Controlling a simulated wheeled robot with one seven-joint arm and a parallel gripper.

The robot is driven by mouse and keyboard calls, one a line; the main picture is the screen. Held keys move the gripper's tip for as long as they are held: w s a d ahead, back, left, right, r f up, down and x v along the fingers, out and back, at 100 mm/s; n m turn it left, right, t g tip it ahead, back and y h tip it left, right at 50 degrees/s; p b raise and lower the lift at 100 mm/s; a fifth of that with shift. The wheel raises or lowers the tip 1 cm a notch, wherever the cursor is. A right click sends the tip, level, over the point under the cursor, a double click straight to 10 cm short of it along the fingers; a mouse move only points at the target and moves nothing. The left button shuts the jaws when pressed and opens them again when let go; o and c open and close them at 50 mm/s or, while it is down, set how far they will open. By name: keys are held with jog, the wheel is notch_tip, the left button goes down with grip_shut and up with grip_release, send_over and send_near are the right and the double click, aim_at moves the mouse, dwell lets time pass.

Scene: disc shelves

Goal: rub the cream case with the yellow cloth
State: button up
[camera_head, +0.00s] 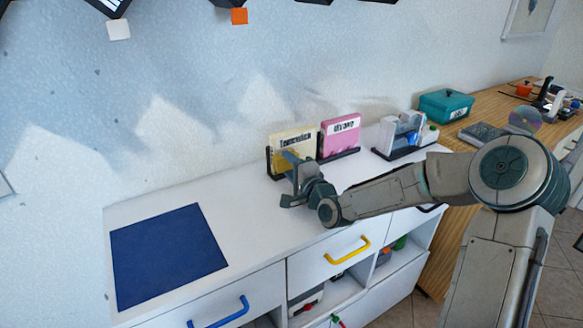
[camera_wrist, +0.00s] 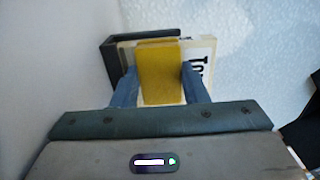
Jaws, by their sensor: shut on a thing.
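The cream case (camera_head: 296,139) stands upright in a black holder (camera_head: 271,164) on the white cabinet, with dark lettering on its face. It also shows in the wrist view (camera_wrist: 201,58), partly hidden behind the yellow cloth (camera_wrist: 160,75). My gripper (camera_wrist: 160,88) is shut on the yellow cloth, which sits between its two blue-grey fingers. The cloth is directly in front of the case; I cannot tell whether it touches. In the head view my gripper (camera_head: 293,165) is at the case's front, and little of the cloth shows.
A pink case (camera_head: 341,136) stands in its own holder just right of the cream case. Further right are a rack with clear cases (camera_head: 402,135) and a teal box (camera_head: 446,105). A blue mat (camera_head: 167,254) lies at left. The cabinet top between mat and holder is clear.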

jog(key=shift+w+a, duration=0.1)
jog(key=shift+w, duration=0.1)
jog(key=shift+w+d+p, duration=0.25)
jog(key=shift+w+d, duration=0.3)
jog(key=shift+d, duration=0.3)
jog(key=shift+w+d+p, duration=0.25)
jog(key=shift+w+d, duration=0.25)
jog(key=shift+d, duration=0.35)
jog(key=shift+w+a, duration=0.1)
jog(key=shift+s+a+r+b, duration=0.15)
jog(key=shift+s+a, duration=0.25)
jog(key=shift+a, duration=0.2)
jog(key=shift+s+a+b, duration=0.15)
jog(key=shift+s+a, duration=0.2)
jog(key=shift+a, duration=0.3)
jog(key=shift+s+a+r+b, duration=0.15)
jog(key=shift+s+a, duration=0.25)
jog(key=shift+a, duration=0.2)
jog(key=shift+f, duration=0.1)
